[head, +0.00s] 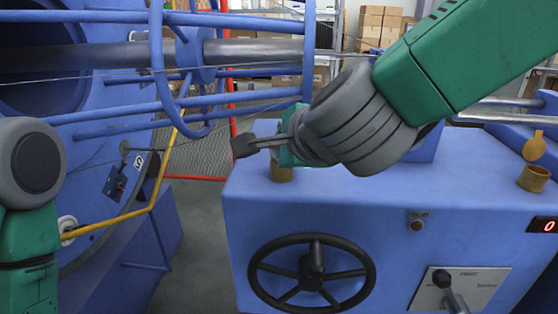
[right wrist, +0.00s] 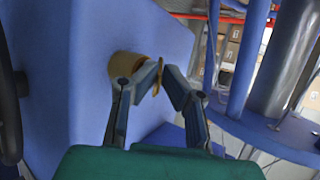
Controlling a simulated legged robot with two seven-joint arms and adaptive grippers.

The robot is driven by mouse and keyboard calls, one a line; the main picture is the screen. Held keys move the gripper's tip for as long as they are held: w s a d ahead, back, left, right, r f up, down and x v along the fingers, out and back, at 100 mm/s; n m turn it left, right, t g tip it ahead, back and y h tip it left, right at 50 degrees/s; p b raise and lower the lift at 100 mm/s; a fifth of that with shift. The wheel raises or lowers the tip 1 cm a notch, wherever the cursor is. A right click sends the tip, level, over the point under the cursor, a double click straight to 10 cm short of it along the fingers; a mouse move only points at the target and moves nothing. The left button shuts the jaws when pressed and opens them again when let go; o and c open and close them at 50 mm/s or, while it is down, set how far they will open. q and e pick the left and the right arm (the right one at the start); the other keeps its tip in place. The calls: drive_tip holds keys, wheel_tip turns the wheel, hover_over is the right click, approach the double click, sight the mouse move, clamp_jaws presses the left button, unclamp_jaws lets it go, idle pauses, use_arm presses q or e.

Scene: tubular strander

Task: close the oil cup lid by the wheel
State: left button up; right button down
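The brass oil cup (head: 281,173) by the black wheel (head: 312,272) stands on the blue housing, partly hidden by my right gripper (head: 262,146). In the right wrist view, this cup (right wrist: 127,64) shows beyond the left finger. Its lid (right wrist: 157,78) appears as a thin, edge-on yellow disc, raised away from the cup mouth. The fingers of my right gripper (right wrist: 163,70) are apart, with the lid showing in the gap between their tips; contact is unclear. My left arm shows at the left edge of the head view, but its gripper is out of frame.
A second oil cup (head: 533,179) with its lid (head: 534,146) raised stands at the right of the housing. Blue cage bars (head: 160,60) and a steel shaft (head: 255,50) lie behind and left of my right gripper. A lever panel (head: 459,290) is low right.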

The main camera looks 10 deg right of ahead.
drive_tip(key=shift+d+f+b, duration=0.15)
drive_tip(key=shift+f+b, duration=0.1)
drive_tip(key=shift+b, duration=0.05)
drive_tip(key=c, duration=2)
unclamp_jaws()
drive_tip(key=shift+r, duration=0.1)
drive_tip(key=shift+f+v, duration=0.15)
drive_tip(key=shift+v, duration=2.8)
drive_tip(key=shift+f+v, duration=0.1)
drive_tip(key=shift+v, duration=2.8)
drive_tip(key=shift+s+d, duration=0.1)
drive_tip(key=shift+s, duration=0.05)
